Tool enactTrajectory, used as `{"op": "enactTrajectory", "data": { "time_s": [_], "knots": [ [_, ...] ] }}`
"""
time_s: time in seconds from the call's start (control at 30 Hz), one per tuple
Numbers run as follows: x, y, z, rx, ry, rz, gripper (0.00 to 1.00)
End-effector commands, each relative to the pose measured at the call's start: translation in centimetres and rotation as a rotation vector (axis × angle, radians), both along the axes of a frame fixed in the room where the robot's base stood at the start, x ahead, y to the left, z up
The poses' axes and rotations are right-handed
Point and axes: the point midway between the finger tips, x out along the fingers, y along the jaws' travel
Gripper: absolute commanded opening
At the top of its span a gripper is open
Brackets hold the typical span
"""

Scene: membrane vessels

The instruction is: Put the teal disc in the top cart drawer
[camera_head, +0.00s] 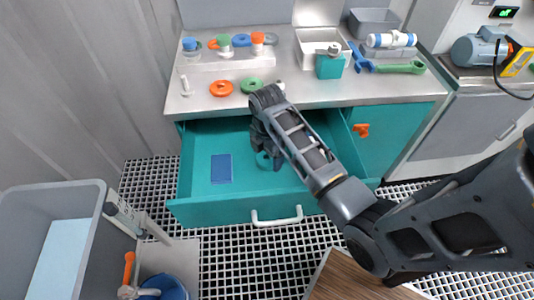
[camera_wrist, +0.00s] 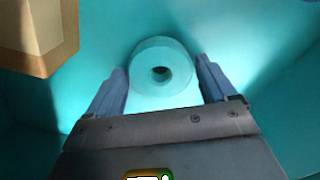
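The teal drawer (camera_head: 200,207) under the bench top is pulled out. The teal disc (camera_wrist: 160,75), round with a dark centre hole, shows between my fingertips in the wrist view. In the head view the disc (camera_head: 264,160) is partly hidden by my gripper (camera_head: 262,148), which reaches down inside the drawer. My gripper also shows in the wrist view (camera_wrist: 161,72); its fingers are apart, one on each side of the disc, with thin gaps. The disc appears to be at the drawer floor; exact contact is hard to tell.
A blue rectangle (camera_head: 221,168) lies in the drawer's left part. The bench top (camera_head: 190,105) holds an orange ring (camera_head: 221,88), a green ring (camera_head: 251,84), wrenches and a grey bin (camera_head: 374,22). A grey tub (camera_head: 98,230) stands lower left. A tan shape (camera_wrist: 40,35) fills the wrist view's upper-left corner.

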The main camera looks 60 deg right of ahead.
Motion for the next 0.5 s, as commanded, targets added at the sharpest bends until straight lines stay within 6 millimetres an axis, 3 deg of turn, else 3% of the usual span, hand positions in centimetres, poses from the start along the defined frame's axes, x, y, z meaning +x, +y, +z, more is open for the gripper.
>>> {"op": "enactTrajectory", "data": {
  "time_s": [0.27, 0.5],
  "knots": [
    [0.0, 0.0, 0.2, 0.000, -0.001, 0.000, 0.85],
    [0.1, 0.0, 3.4, -0.002, -0.003, 0.000, 0.85]
  ]
}}
